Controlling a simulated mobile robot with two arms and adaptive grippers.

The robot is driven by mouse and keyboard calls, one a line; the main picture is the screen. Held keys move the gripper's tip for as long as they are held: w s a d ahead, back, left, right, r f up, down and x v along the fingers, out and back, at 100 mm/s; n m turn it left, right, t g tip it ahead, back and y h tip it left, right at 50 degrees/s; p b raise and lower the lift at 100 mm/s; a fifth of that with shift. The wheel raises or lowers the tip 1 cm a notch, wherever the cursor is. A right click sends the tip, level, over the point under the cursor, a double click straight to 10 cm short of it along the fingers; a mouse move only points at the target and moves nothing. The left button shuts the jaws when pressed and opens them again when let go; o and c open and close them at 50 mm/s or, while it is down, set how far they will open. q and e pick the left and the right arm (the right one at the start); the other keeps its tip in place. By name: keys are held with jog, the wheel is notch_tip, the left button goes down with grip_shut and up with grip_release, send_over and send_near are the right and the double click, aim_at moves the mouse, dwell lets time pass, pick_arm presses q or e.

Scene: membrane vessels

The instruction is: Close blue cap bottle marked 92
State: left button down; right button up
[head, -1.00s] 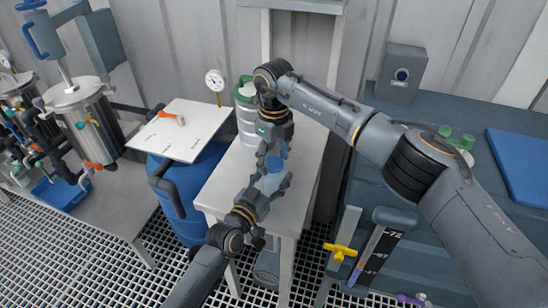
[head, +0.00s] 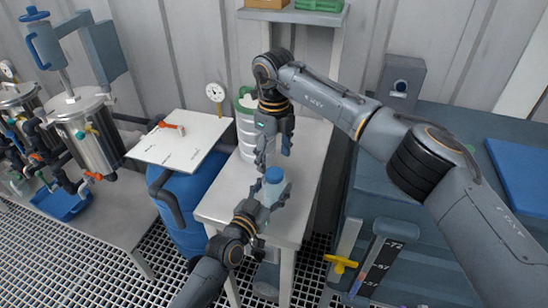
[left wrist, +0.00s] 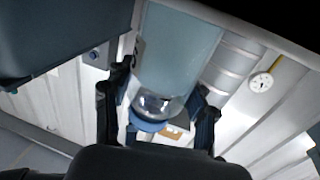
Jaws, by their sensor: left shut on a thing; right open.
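The bottle (head: 274,190) has a pale translucent body and a blue cap (head: 273,174) on its top. It stands roughly upright above the small white table. My left gripper (head: 264,205) is shut on the bottle's body from below and the left. The bottle (left wrist: 178,50) and its blue cap (left wrist: 150,125) also show between the fingers in the left wrist view. My right gripper (head: 274,155) is open and points down just above the cap, with nothing visible between its fingers. I cannot read a number on the bottle, or tell how tightly the cap sits.
A blue drum (head: 195,205) with a white board (head: 180,140) on top stands to the left. A blue-grey bench (head: 440,140) stands to the right. A shelf (head: 300,15) hangs above the table.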

aim_at(274, 173)
jog(key=r+n, duration=0.1)
jog(key=n, duration=0.1)
jog(key=shift+r+n, duration=0.3)
jog(key=shift+r, duration=0.1)
jog(key=r+n, duration=0.1)
jog(key=n, duration=0.1)
jog(key=shift+r+n, duration=0.3)
jog(key=shift+r, duration=0.05)
jog(key=shift+f, duration=4.05)
